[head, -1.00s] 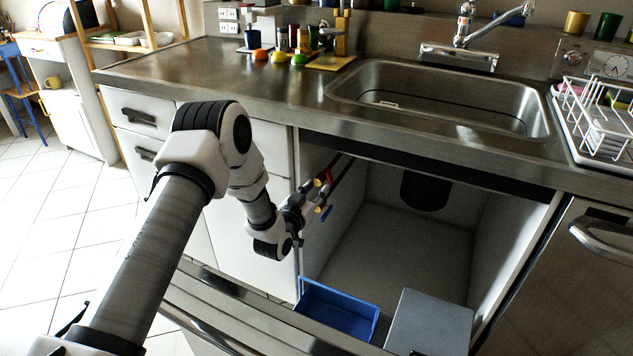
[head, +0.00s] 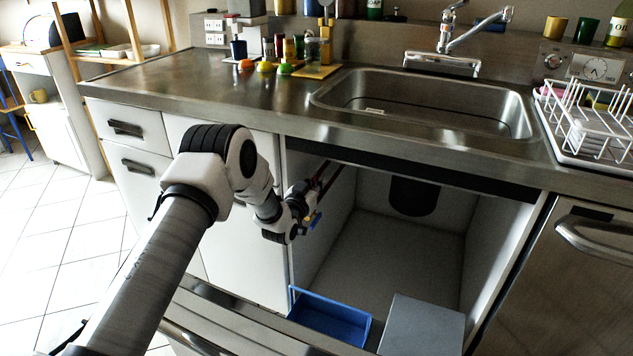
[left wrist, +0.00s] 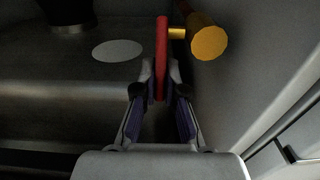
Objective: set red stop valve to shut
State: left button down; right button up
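The red stop valve's handle (left wrist: 161,58) stands upright between my left gripper's fingertips (left wrist: 161,82) in the left wrist view. The fingers are drawn in close on both sides of it and look shut on it. Its yellow-orange valve part (left wrist: 207,40) is just to the right, beside the cabinet wall. In the head view my left gripper (head: 304,196) is inside the open sink cabinet at its left wall. It hides most of the red valve there. A blue-handled valve (head: 313,220) shows just below it. My right gripper is not in view.
A blue open bin (head: 330,319) and a grey box (head: 424,325) stand low at the cabinet front. A dark cylinder (head: 413,195) hangs under the sink. The cabinet floor (head: 375,255) behind the bins is clear.

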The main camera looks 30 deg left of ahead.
pick_arm(q)
jog(key=shift+r, duration=0.15)
jog(key=g+p, duration=0.1)
jog(key=p, duration=0.1)
jog(key=w+r+g+p, duration=0.1)
jog(key=g+p, duration=0.1)
jog(key=p, duration=0.1)
jog(key=shift+w, duration=0.2)
jog(key=shift+w+g+p, duration=0.2)
jog(key=shift+g+p, duration=0.1)
jog(key=shift+g, duration=0.4)
jog(key=shift+w+a+f+g, duration=0.15)
jog(key=shift+f+g, duration=0.15)
jog(key=shift+g, duration=0.2)
jog(key=c, duration=1.2)
grip_release()
jog(key=shift+c, duration=0.2)
